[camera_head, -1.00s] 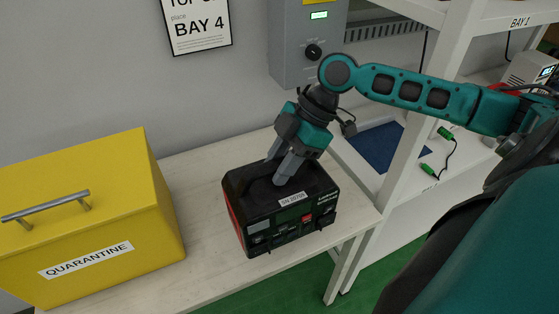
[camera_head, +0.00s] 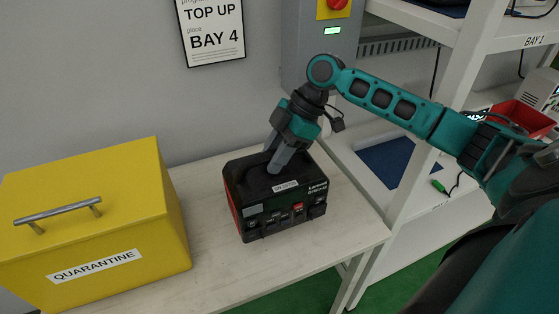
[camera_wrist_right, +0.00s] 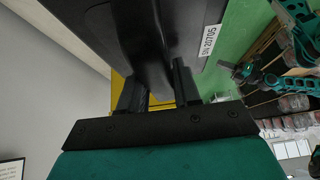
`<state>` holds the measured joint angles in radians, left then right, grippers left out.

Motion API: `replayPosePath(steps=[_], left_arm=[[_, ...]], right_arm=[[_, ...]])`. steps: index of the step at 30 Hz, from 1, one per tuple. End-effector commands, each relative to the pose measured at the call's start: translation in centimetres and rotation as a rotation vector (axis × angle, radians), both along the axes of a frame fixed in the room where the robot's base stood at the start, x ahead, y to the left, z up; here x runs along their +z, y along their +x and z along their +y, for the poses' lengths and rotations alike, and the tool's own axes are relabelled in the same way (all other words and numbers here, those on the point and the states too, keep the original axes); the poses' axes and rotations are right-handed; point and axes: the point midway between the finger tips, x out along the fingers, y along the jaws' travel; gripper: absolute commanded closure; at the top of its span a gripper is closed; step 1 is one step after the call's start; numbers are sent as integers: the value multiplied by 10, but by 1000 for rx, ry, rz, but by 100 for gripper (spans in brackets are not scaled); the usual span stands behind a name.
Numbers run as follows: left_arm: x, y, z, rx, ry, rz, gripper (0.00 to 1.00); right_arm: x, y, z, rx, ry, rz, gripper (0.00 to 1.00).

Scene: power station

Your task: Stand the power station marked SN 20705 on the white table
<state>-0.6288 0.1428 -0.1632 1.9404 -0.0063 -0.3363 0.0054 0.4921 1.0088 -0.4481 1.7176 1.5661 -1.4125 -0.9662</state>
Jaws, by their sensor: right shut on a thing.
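The power station (camera_head: 275,205) is a black case with red side trim and a front panel of sockets; its small white label (camera_head: 285,185) reads SN 20705, blurred in the head view. It is upright over the white table (camera_head: 215,280); I cannot tell whether its base touches the top. My right gripper (camera_head: 272,164) is shut on its top handle, pointing down from above. In the right wrist view the gripper (camera_wrist_right: 158,92) has a finger on each side of the dark handle, and the label (camera_wrist_right: 207,40) shows too.
A yellow QUARANTINE box (camera_head: 90,215) with a bar handle stands on the table's left. A white shelf rack (camera_head: 425,120) with a blue mat (camera_head: 388,160) stands close on the right. A grey wall unit (camera_head: 320,55) is behind. The table front is bare.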

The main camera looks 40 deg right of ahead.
Motion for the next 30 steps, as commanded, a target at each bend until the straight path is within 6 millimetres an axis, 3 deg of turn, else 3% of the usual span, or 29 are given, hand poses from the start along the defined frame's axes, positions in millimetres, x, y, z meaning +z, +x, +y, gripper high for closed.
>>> replayPosePath(steps=[1, 16, 22, 30], left_arm=[[1, 0, 0, 0, 0, 0, 100], [-11, 4, 0, 0, -1, -9, 100], [-29, 4, 0, 1, 0, -9, 100], [-35, 3, 0, 1, 0, -7, 100]], right_arm=[[7, 8, -1, -4, 8, -15, 100], [2, 48, -10, -2, 7, -16, 100], [-12, 45, -10, -1, 5, -14, 100], [-27, 46, -10, 0, 6, -13, 100]])
